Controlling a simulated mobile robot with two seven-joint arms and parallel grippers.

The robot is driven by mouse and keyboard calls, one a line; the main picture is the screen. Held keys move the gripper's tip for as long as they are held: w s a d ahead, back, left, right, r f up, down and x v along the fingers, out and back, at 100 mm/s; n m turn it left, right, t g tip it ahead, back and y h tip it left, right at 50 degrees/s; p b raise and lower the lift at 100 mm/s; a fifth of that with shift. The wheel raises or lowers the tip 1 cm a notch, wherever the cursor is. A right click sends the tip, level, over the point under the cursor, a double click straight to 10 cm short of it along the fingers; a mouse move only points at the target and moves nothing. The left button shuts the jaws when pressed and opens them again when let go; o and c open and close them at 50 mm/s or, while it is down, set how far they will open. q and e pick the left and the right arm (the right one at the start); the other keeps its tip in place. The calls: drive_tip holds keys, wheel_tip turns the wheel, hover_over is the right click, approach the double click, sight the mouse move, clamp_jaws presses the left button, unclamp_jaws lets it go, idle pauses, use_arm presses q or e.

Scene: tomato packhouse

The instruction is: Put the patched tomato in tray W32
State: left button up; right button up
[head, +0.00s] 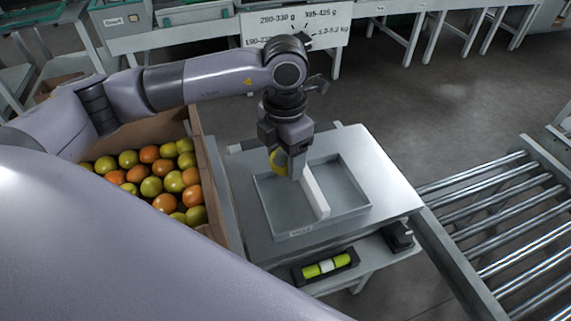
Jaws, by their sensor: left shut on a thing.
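My left gripper (288,172) is over the left part of a grey tray (348,208), pointing down. It is shut on a yellow tomato (275,160), which is partly hidden behind the fingers. I cannot make out a patch on it. The tray lies on a pale bench top and has a white divider (315,193) running through its middle. A small label (301,232) is on its front edge, too small to read. The tomato is above the tray's left compartment; I cannot tell whether it touches the floor. My right gripper is not in view.
A cardboard box (211,178) of yellow-green and orange tomatoes stands left of the bench (390,190). A black holder with a yellow-green piece (326,267) sits in front of the tray. A roller conveyor (510,220) is at right. A sign (325,22) stands behind.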

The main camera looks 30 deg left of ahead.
use_arm(q)
drive_tip(key=n, duration=0.1)
drive_tip(key=f+n, duration=0.1)
drive_tip(key=n, duration=0.1)
drive_tip(key=shift+w+f+b, duration=0.1)
drive_tip(key=shift+b, duration=0.2)
drive_tip(key=n, duration=0.3)
drive_tip(key=shift+f, duration=0.3)
drive_tip(key=b, duration=0.7)
hover_over(286, 203)
drive_tip(key=shift+f, duration=4.55)
drive_tip(key=shift+f+b, duration=0.55)
drive_tip(key=shift+f, duration=0.05)
drive_tip(key=o, duration=0.8)
drive_tip(key=shift+c, duration=1.4)
drive_tip(key=shift+r, duration=0.15)
wheel_tip(286, 203, up, 7)
drive_tip(key=p, duration=0.5)
